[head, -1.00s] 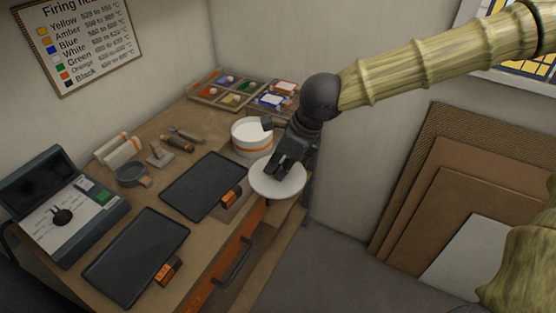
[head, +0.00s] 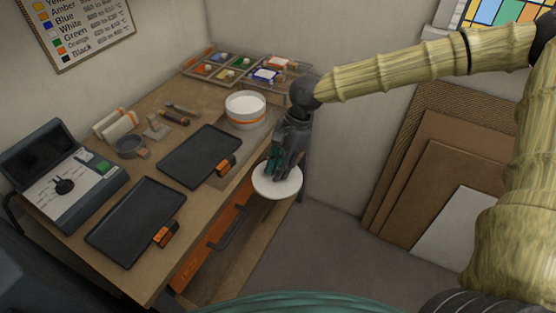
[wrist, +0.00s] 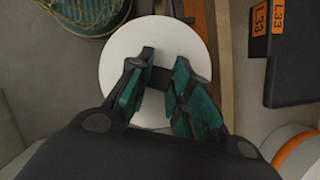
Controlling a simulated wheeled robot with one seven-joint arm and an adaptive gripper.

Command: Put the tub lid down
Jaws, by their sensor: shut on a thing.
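The tub lid (head: 288,188) is a white round disc with a dark knob at its centre. My gripper (head: 274,170) is shut on the knob, and the lid hangs level off the right edge of the bench. In the wrist view the lid (wrist: 117,70) fills the middle, with my gripper's fingers (wrist: 160,72) on either side of the dark knob. The tub (head: 246,113) is white with an orange band and stands on the bench, with no lid on it. It also shows partly in the wrist view (wrist: 298,158).
The bench (head: 85,184) holds two black trays (head: 135,222) (head: 200,156) with orange tags, a grey device (head: 60,185), small tools (head: 180,115) and a sectioned paint tray (head: 235,67). An orange drawer front (head: 215,235) lies below the lid. Boards (head: 425,180) lean on the right wall.

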